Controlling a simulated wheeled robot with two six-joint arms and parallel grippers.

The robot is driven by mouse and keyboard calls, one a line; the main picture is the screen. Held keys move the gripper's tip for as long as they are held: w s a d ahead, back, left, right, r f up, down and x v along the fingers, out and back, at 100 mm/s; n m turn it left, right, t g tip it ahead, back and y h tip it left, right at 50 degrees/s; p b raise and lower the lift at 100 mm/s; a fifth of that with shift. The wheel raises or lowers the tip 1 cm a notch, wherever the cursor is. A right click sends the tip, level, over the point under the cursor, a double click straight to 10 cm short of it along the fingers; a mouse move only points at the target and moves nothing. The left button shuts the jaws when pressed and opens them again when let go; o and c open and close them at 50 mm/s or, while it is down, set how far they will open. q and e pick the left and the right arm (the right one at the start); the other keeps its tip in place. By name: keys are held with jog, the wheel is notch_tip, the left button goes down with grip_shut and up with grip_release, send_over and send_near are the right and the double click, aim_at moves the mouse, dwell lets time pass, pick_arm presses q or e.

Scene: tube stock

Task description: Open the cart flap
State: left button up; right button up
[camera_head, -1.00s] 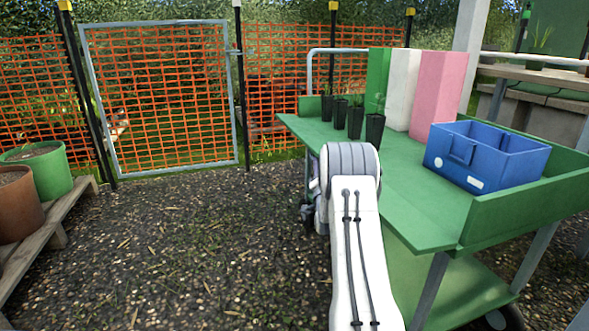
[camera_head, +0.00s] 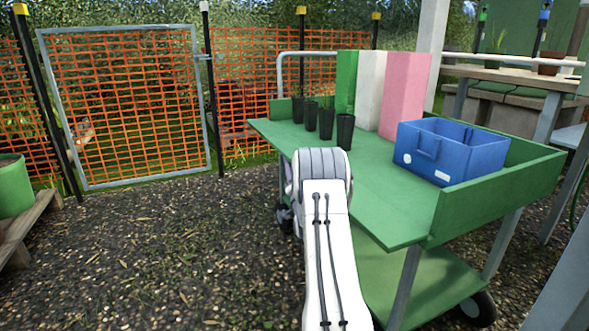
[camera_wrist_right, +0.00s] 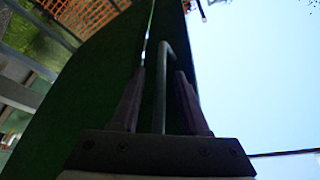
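The green cart (camera_head: 492,202) stands on the right in the head view. Its left leaf, the flap (camera_head: 385,219), lies about level with the cart top and juts out to the left. In the right wrist view a dark green panel (camera_wrist_right: 85,85) fills the left half, probably this flap. A grey bent bar (camera_wrist_right: 161,85), which looks like a handle, runs between the fingers of my right gripper (camera_wrist_right: 161,80). The fingers stand apart, with gaps beside the bar. In the head view my right arm's white link hides that gripper. My left gripper is not in view.
Several black pots (camera_head: 345,131), a blue crate (camera_head: 452,149) and green, white and pink blocks (camera_head: 402,93) stand on the cart top. A wire gate (camera_head: 127,100) and orange mesh fence are behind. The gravel (camera_head: 150,255) left of the cart is clear.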

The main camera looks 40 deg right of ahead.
jog(key=shift+s+a, duration=0.2)
jog(key=p+v, duration=0.4)
jog(key=v, duration=0.6)
